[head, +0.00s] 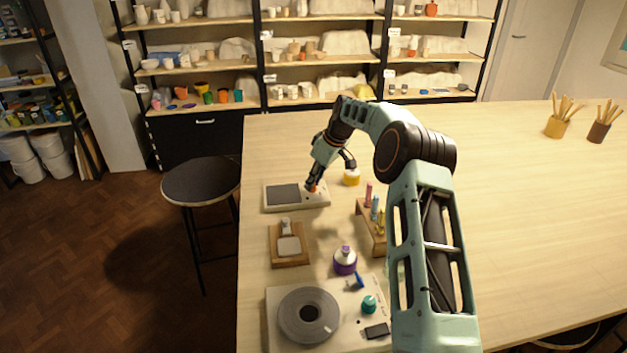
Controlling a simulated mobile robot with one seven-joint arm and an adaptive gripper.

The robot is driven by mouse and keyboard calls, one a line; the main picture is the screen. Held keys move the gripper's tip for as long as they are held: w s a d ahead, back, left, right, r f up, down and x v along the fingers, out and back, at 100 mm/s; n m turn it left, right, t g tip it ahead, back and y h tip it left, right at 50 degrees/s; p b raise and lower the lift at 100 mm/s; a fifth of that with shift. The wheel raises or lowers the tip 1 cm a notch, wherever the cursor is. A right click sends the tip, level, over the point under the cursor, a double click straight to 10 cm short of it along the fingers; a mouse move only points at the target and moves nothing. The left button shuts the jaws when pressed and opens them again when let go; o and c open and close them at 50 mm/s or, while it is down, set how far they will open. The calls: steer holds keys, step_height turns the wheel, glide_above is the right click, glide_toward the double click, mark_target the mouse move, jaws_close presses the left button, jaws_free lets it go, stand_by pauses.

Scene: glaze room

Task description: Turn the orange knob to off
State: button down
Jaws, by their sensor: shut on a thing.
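The orange knob (312,188) sits on the right part of a pale flat device with a dark square plate (283,195), at the far left part of the table. Only a little of the knob shows below my fingers. My gripper (311,185) points down over the device and is shut on the knob. The knob's pointer and any off mark are too small or hidden to read.
A wooden rack (371,232) with several coloured sticks, a wooden board (290,259), a purple bottle (345,260) and a turntable unit (309,314) are nearer. The table's right side is mostly clear.

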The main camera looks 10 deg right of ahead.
steer(key=c, duration=1.8)
jaws_free()
steer(key=shift+o, duration=0.2)
steer(key=shift+r, duration=0.1)
steer(key=v, duration=1.2)
steer(key=shift+a, duration=0.1)
